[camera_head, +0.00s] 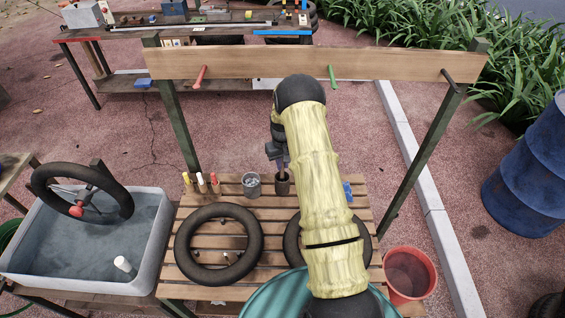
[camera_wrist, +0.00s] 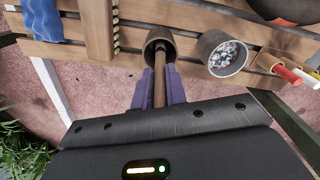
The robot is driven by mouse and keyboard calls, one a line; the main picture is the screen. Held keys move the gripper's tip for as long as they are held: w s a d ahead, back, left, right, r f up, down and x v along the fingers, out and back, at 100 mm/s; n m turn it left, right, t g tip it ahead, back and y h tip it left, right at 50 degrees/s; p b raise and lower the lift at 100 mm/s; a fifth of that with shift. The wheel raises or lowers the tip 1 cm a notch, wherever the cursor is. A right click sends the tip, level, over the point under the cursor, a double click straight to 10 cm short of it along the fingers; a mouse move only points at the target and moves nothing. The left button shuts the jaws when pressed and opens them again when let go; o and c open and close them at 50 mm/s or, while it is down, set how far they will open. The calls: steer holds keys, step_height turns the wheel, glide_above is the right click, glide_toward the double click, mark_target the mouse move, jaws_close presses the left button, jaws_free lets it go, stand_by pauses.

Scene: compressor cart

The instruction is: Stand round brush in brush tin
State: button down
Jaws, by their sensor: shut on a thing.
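My gripper (camera_head: 280,160) is above the slatted bench, over a small dark brown tin (camera_head: 282,186), taken as the brush tin. In the wrist view its purple fingers (camera_wrist: 159,76) are shut on the brown handle of the round brush (camera_wrist: 159,92). The brush points down at the tin, which also shows in the wrist view (camera_wrist: 166,34). Its far end overlaps the tin's mouth and seems to be inside it; how deep I cannot tell. The bristles cannot be made out.
A grey tin of small pale bits (camera_head: 251,187) stands left of the brown tin. Several markers (camera_head: 202,183) stand farther left. A blue cloth (camera_head: 347,191) lies to the right. Tyres (camera_head: 183,247) lie in front. A wooden rail (camera_head: 240,64) crosses behind.

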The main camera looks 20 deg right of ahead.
steer(key=shift+f, duration=0.1)
steer(key=c, duration=1.3)
jaws_free()
steer(key=shift+c, duration=0.2)
step_height(320, 180, up, 17)
steer(key=b, duration=0.4)
steer(key=shift+r+b, duration=0.2)
steer(key=shift+b, duration=0.2)
